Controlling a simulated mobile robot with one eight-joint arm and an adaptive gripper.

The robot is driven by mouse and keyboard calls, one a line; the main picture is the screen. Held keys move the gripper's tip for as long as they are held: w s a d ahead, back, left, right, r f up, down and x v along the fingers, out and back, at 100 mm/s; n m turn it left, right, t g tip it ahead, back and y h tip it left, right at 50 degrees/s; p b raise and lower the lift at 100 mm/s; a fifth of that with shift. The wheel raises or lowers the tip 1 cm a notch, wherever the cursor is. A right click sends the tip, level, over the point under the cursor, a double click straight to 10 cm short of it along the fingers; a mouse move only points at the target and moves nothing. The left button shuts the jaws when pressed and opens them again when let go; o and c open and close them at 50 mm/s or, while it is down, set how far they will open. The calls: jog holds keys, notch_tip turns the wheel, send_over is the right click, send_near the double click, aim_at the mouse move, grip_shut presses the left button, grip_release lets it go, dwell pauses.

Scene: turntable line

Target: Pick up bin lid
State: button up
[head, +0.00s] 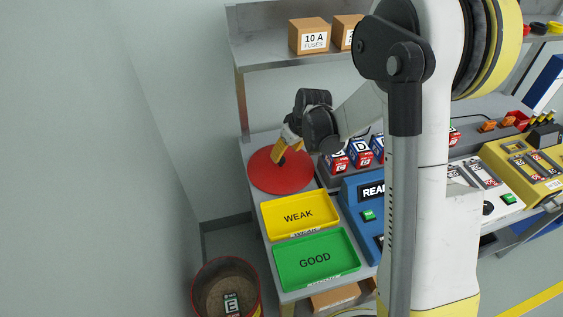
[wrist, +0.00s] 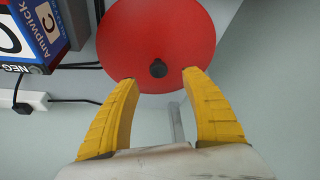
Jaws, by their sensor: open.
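The bin lid is a round red disc with a small dark knob. In the head view the lid (head: 268,172) lies flat at the far left end of the bench, behind the yellow tray. My gripper (head: 279,157) is over the lid there, its yellow fingers pointing down near the knob, which is mostly hidden by them. In the wrist view the lid (wrist: 150,32) fills the upper middle, with the black knob (wrist: 158,68) between and just beyond the fingertips. My gripper (wrist: 160,76) is open, with nothing between its fingers that I can see held.
A yellow WEAK tray (head: 300,222) and a green GOOD tray (head: 340,278) stand in front of the lid. Lettered battery blocks (head: 361,151) stand to its right. A shelf (head: 270,52) with fuse boxes hangs above. An open red bin (head: 252,274) stands on the floor.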

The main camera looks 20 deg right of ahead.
aim_at(281, 160)
jog(key=b+x, duration=0.1)
jog(key=x, duration=0.2)
jog(key=b+x, duration=0.2)
jog(key=x, duration=0.2)
jog(key=shift+w+d+f, duration=0.1)
jog(key=shift+w+f, duration=0.15)
jog(key=shift+w, duration=0.1)
jog(key=shift+r, duration=0.15)
grip_shut()
